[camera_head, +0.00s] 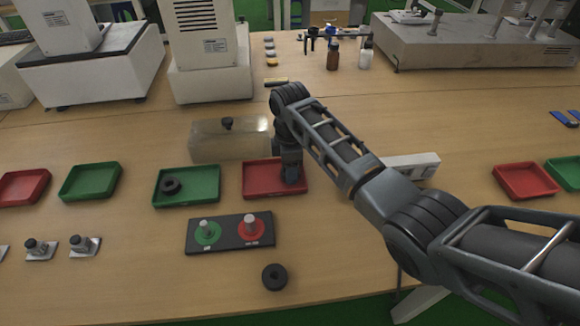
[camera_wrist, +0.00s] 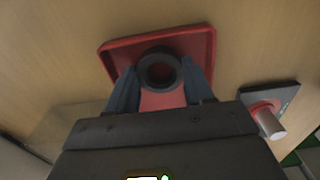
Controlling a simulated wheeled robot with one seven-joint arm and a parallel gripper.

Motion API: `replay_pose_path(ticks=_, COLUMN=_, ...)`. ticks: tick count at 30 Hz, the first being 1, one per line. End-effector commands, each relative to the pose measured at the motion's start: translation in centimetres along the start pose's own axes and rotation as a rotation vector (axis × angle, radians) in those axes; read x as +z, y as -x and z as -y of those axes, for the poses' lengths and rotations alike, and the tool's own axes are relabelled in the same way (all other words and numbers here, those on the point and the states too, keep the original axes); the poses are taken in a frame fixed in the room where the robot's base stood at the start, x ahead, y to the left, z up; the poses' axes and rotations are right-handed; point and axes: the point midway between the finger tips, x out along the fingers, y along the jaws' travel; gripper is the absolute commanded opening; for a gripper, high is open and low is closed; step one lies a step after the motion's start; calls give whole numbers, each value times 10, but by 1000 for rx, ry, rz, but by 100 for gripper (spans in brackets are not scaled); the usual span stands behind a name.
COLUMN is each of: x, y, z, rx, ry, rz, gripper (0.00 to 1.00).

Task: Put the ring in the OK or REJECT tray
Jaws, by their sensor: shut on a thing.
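My gripper (camera_head: 291,174) reaches down over the red tray (camera_head: 258,180) at its right part. In the wrist view, my gripper's two blue-grey fingers (camera_wrist: 160,78) are shut on a black ring (camera_wrist: 160,54), with the red tray (camera_wrist: 205,43) behind it. Whether the ring touches the tray floor cannot be told. The held ring is hidden in the head view. The green tray (camera_head: 205,198) stands just left of the red one and holds another black ring (camera_head: 171,185). A third black ring (camera_head: 274,277) lies on the table in front.
A dark gauge board (camera_head: 230,242) with a green and a red peg base stands before the trays. A clear box (camera_head: 230,140) is behind the red tray. More green and red trays (camera_head: 90,181) lie at both sides. Bare table (camera_head: 380,280) shows at the front right.

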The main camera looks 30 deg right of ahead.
Motion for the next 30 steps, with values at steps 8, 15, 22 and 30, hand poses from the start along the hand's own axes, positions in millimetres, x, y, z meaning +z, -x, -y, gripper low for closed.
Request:
replay_pose_path(ticks=8, x=0, y=-3, z=0, rx=0, ry=0, rz=0, gripper=59)
replay_pose_path(ticks=15, x=0, y=-3, z=0, rx=0, ry=0, rz=0, gripper=77)
replay_pose_path(ticks=22, x=0, y=0, z=0, rx=0, ry=0, rz=0, gripper=77)
replay_pose_path(ticks=30, x=0, y=37, z=-1, rx=4, ry=0, rz=-2, gripper=77)
